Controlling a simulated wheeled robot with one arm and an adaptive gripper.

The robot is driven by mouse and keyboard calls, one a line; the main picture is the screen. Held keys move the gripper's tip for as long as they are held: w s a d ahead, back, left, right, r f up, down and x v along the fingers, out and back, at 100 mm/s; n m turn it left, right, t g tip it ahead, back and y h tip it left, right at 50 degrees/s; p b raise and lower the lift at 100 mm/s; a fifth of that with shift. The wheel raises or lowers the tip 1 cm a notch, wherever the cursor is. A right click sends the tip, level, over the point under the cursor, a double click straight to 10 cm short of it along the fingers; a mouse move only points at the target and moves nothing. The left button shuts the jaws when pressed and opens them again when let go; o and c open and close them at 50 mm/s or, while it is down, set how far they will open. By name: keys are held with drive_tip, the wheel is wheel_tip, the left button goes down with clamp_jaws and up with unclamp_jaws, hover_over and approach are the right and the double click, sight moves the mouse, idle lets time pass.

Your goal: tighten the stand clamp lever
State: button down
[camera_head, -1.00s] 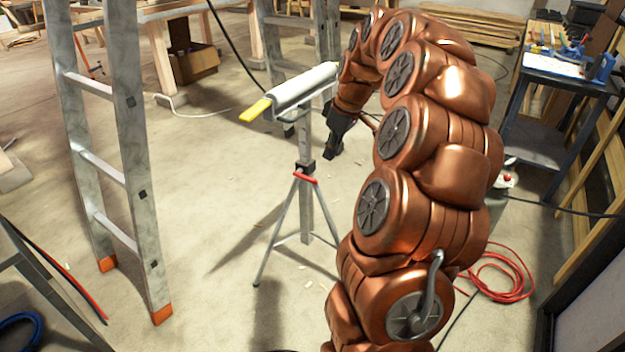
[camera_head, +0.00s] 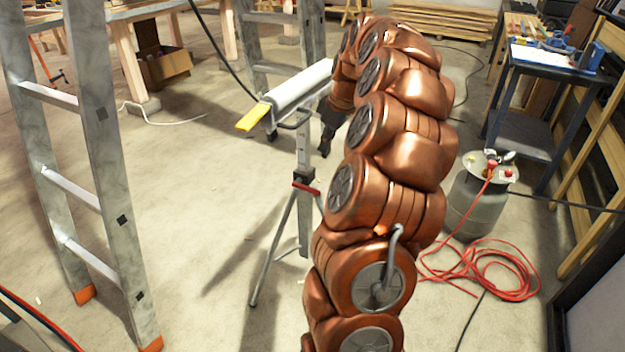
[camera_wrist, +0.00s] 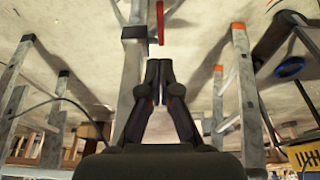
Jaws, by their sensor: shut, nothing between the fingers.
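The stand has a grey upright post (camera_head: 304,155) on splayed legs, with a pale roller-like bar (camera_head: 300,86) on top. A black clamp collar (camera_head: 304,175) sits on the post, and the red clamp lever (camera_head: 306,188) lies just below it, roughly level. My gripper (camera_head: 325,150) is to the right of the post and above the lever, its fingers pointing down. In the wrist view the red lever (camera_wrist: 160,22) is beyond my shut, empty fingertips (camera_wrist: 158,64), with a visible gap. The post (camera_wrist: 131,70) is just left of the fingers there.
A yellow piece (camera_head: 253,117) sticks out at the bar's near end. A stepladder (camera_head: 110,165) stands at the left. A grey tank (camera_head: 478,200) with a coiled red hose (camera_head: 490,270) is at the right, near a dark cart (camera_head: 535,135).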

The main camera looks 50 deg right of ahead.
sight(312, 189)
drive_tip(key=shift+f, duration=0.1)
drive_tip(key=b+x, duration=0.1)
drive_tip(key=x, duration=0.3)
drive_tip(key=b+x, duration=0.1)
drive_tip(key=x, duration=0.3)
drive_tip(key=b+x, duration=0.1)
drive_tip(key=x, duration=0.3)
drive_tip(key=shift+s+d+f, duration=0.15)
drive_tip(key=shift+s+f, duration=0.15)
drive_tip(key=shift+s, duration=0.05)
drive_tip(key=shift+f+b, duration=0.4)
drive_tip(key=shift+f, duration=0.25)
drive_tip(key=shift+f, duration=0.1)
